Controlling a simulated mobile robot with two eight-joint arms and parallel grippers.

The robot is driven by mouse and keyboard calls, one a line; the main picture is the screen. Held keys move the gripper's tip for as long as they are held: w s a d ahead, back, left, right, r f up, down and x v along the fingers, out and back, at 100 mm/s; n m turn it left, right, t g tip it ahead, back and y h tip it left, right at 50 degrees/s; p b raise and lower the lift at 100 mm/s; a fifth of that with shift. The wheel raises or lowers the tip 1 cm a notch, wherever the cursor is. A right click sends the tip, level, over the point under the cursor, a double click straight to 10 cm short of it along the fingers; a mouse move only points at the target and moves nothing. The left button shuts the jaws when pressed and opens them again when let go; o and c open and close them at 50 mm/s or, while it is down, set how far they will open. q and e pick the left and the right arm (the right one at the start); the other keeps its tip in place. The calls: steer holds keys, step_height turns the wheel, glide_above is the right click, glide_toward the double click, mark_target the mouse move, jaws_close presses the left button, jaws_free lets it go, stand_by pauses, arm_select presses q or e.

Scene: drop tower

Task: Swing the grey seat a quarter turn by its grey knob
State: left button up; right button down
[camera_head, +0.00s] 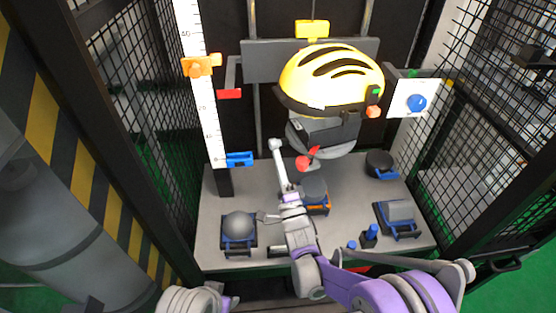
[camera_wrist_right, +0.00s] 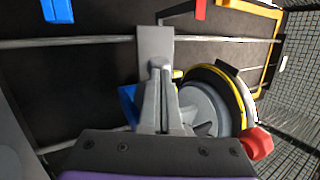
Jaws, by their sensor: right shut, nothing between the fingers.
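The grey seat (camera_head: 329,148) is most likely the rounded grey part below the yellow helmet (camera_head: 330,75). Its grey inside also shows under the helmet rim in the wrist view (camera_wrist_right: 203,103). I cannot single out its grey knob; it may be hidden near my fingertips. My right gripper (camera_head: 276,148) reaches up to the left of the seat. Its long pale fingers are shut, with nothing seen between them. In the wrist view the fingertips (camera_wrist_right: 160,72) overlap a grey plate (camera_wrist_right: 155,46); I cannot tell if they touch.
Below, the grey table (camera_head: 215,255) holds a grey dome (camera_head: 239,224), an orange-edged block (camera_head: 314,190), a dark disc (camera_head: 380,162) and a rounded bar (camera_head: 400,211). A white scale (camera_head: 206,115) stands left. A panel with a blue dial (camera_head: 416,103) is right. Mesh walls flank both sides.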

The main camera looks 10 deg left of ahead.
stand_by(0.3)
steer(key=w+a+b, duration=0.1)
steer(key=w+a, duration=0.1)
steer(key=w, duration=0.1)
steer(key=shift+w+a, duration=0.1)
steer(key=shift+a, duration=0.25)
arm_select(q)
steer(key=shift+w+f, duration=0.1)
steer(key=shift+f, duration=0.4)
